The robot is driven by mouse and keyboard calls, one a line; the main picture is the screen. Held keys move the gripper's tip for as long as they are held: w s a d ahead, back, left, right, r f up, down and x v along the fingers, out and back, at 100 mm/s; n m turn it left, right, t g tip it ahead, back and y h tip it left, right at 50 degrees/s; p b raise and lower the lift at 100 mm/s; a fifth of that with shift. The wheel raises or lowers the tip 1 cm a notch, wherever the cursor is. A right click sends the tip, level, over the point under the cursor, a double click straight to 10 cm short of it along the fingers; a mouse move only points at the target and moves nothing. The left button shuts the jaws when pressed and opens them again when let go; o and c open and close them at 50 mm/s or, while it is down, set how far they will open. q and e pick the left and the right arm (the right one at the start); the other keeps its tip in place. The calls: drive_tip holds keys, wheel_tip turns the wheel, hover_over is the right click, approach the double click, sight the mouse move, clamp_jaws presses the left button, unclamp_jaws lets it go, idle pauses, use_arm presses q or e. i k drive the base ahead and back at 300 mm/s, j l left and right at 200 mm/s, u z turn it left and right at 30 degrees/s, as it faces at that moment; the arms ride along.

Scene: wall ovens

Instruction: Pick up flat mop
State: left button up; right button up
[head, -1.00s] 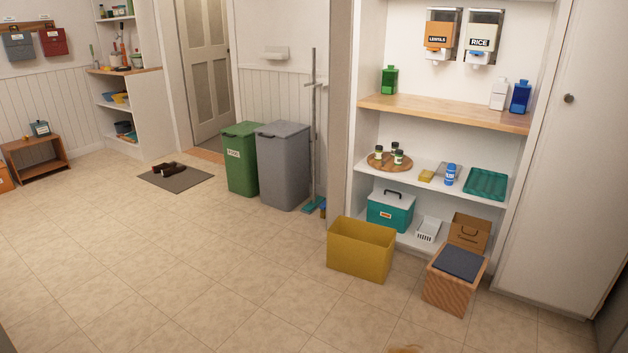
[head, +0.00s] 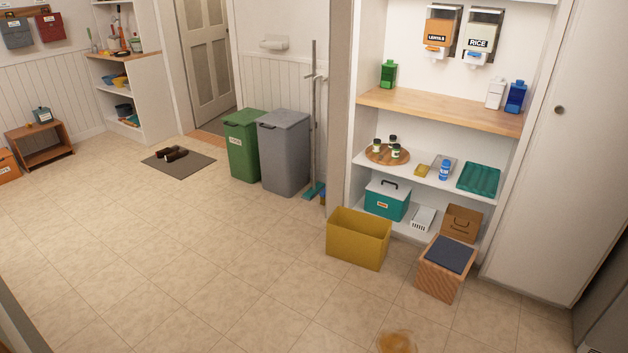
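The flat mop (head: 314,120) stands upright against the wall. It has a long grey pole and a teal flat head (head: 313,190) resting on the floor. It is just right of the grey bin (head: 284,155) and left of the shelf unit's side wall. A small blue and yellow item sits on the floor beside the mop head, too small to identify. Neither of my grippers is in the head view.
A green bin (head: 243,145) stands left of the grey bin. A yellow open box (head: 358,240) and a wooden stool with a dark cushion (head: 445,270) stand before the shelves. A mat with shoes (head: 178,161) lies farther left. A brown spill (head: 396,342) is on the near floor. The middle floor is clear.

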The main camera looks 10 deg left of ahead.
sight(317, 187)
drive_tip(key=i+j+u, duration=0.3)
drive_tip(key=i, duration=0.2)
drive_tip(key=i+u, duration=0.4)
drive_tip(key=i, duration=2.45)
drive_tip(key=i+j+z, duration=0.1)
drive_tip(key=i, duration=0.85)
drive_tip(key=i+j+z, duration=0.1)
drive_tip(key=i+z, duration=0.15)
drive_tip(key=i, duration=0.3)
drive_tip(key=i+j+z, duration=0.25)
drive_tip(key=i, duration=0.25)
drive_tip(key=i+j+z, duration=0.25)
drive_tip(key=i, duration=0.25)
